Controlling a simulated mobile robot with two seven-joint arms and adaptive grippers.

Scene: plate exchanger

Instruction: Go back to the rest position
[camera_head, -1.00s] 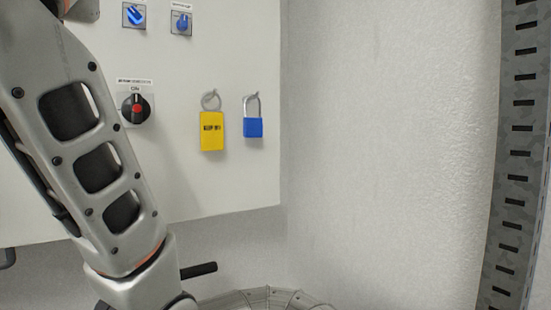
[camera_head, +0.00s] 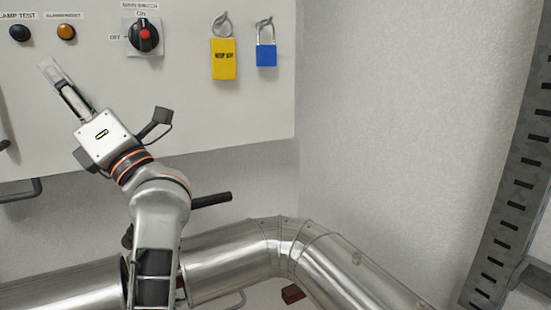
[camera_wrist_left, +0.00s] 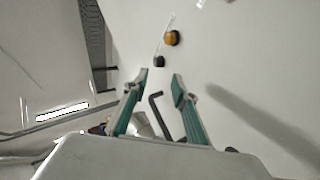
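My left gripper (camera_head: 52,72) is at the end of my arm in the head view, in front of the white panel (camera_head: 180,110) and below the lamp buttons. In the left wrist view its two green-sided fingers (camera_wrist_left: 160,83) stand apart with nothing between them. A dark bent handle (camera_wrist_left: 160,112) shows beyond the gap. My right gripper is not in view.
A thick metal pipe (camera_head: 230,262) runs below. A perforated grey post (camera_head: 510,190) stands at right. The wall between is clear.

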